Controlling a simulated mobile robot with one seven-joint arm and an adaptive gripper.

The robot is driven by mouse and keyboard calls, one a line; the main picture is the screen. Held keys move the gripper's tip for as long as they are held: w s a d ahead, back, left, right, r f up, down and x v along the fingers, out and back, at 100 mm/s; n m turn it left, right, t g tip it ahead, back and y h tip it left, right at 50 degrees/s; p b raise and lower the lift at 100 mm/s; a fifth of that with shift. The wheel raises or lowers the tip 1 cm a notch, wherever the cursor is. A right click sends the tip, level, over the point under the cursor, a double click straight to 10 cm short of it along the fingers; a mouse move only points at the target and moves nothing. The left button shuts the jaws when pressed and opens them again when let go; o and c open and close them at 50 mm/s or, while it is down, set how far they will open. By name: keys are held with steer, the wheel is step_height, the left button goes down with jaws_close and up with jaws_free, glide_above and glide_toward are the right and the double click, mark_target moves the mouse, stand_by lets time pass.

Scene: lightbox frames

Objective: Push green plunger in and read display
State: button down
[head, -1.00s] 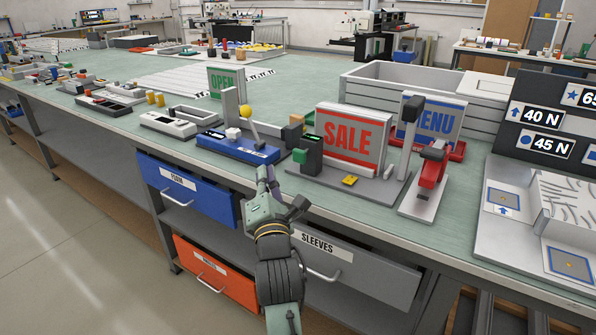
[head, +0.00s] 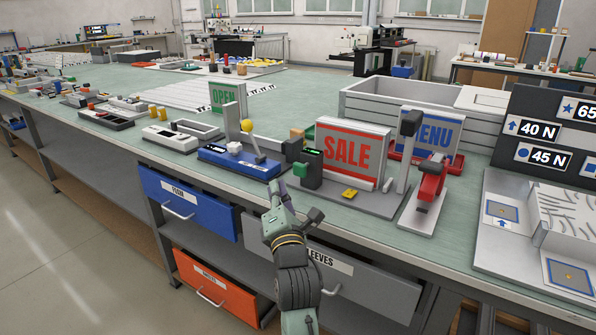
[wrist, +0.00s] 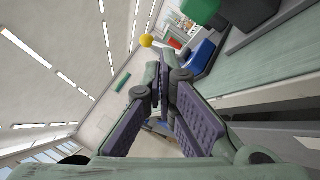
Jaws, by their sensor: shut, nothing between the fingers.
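The green plunger (head: 300,171) sticks out of the left side of an upright black box (head: 312,176) on a grey base, near the table's front edge. A small display (head: 314,152) is on top of the box; its reading is too small to make out. My gripper (head: 278,186) is shut and empty, at the front edge, left of the plunger and slightly lower in the picture, apart from it. In the wrist view the closed fingers (wrist: 161,78) show in the middle.
A blue lever device (head: 235,163) with a yellow ball (head: 246,122) stands left of the plunger. A SALE sign (head: 350,155) and a red clamp-like tool (head: 431,180) stand to the right. A grey SLEEVES drawer (head: 370,282) juts out below the table edge.

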mark_target(296, 173)
steer(key=w+d, duration=0.1)
steer(key=w+d+b, duration=0.1)
steer(key=w, duration=0.1)
steer(key=shift+w+d, duration=0.25)
steer(key=shift+d, duration=0.05)
steer(key=shift+w+b, duration=0.15)
steer(key=shift+b, duration=0.4)
stand_by(0.8)
steer(key=shift+w+d, duration=0.2)
steer(key=shift+d, duration=0.05)
steer(key=shift+w+d+b, duration=0.5)
steer(key=shift+w+b, duration=0.1)
steer(key=shift+w, duration=0.05)
steer(key=shift+w+d+b, duration=0.45)
steer(key=shift+w+b, duration=0.15)
steer(key=shift+w, duration=0.05)
stand_by(1.8)
steer(key=shift+s+a+b, duration=0.2)
steer(key=shift+s+a, duration=0.4)
steer(key=shift+s, duration=0.25)
steer(key=shift+s+a+b, duration=0.2)
steer(key=shift+s+a, duration=0.4)
steer(key=shift+s, duration=0.2)
steer(key=shift+s+a, duration=0.75)
steer(key=shift+s, duration=0.3)
steer(key=shift+s+a, duration=0.75)
steer(key=shift+s, duration=0.25)
